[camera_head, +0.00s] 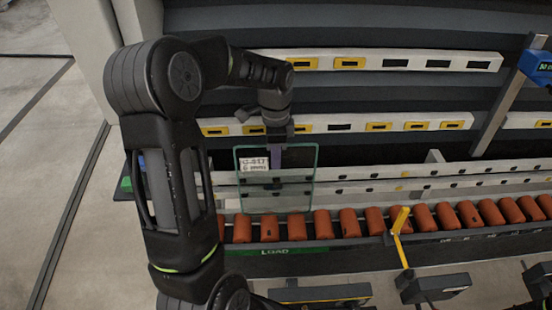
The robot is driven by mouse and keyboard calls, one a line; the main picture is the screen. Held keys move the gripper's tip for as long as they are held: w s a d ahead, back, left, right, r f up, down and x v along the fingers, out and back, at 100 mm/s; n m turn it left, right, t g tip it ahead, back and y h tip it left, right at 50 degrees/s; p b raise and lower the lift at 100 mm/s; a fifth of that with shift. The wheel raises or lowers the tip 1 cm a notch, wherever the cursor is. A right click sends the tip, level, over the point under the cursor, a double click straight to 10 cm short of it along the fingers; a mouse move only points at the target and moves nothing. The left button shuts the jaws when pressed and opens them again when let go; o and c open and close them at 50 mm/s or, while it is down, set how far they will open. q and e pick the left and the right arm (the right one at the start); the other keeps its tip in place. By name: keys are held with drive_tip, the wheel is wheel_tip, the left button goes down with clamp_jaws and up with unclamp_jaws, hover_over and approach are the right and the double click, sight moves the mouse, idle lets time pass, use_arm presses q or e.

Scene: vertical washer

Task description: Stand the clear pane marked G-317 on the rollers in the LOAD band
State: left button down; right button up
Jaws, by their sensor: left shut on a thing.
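A clear pane (300,190) with greenish edges hangs upright below my left gripper (277,146), which is shut on its top edge. A white label (253,165) is at the pane's upper left; its print is too small to read surely. The pane's lower edge appears at or just above the orange rollers (295,226); I cannot tell whether it touches them. The green LOAD band (275,252) runs along the front rail below the left rollers, and the pane is above its stretch. My right gripper is not in view.
White rails (380,187) run behind the rollers, and bars with yellow blocks (350,62) cross the grey machine behind. A yellow lever (401,222) stands at the rollers right of the LOAD band. A blue device (540,66) is at upper right. The rollers right of the pane are bare.

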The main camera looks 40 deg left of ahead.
use_arm(q)
drive_tip(key=shift+w+a+f+b, duration=0.2)
drive_tip(key=shift+w+a+f, duration=0.1)
drive_tip(key=shift+f, duration=0.15)
drive_tip(key=shift+w+a+f+b, duration=0.15)
drive_tip(key=shift+w+f+b, duration=0.1)
drive_tip(key=shift+f, duration=0.2)
drive_tip(key=shift+f+b, duration=0.3)
drive_tip(key=shift+f, duration=0.2)
idle(0.3)
drive_tip(key=c, duration=1.6)
unclamp_jaws()
drive_tip(key=shift+o, duration=0.4)
drive_tip(key=shift+s+f, duration=0.1)
wheel_tip(320, 180, up, 8)
drive_tip(key=shift+w+a+b, duration=0.2)
drive_tip(key=shift+w+b, duration=0.15)
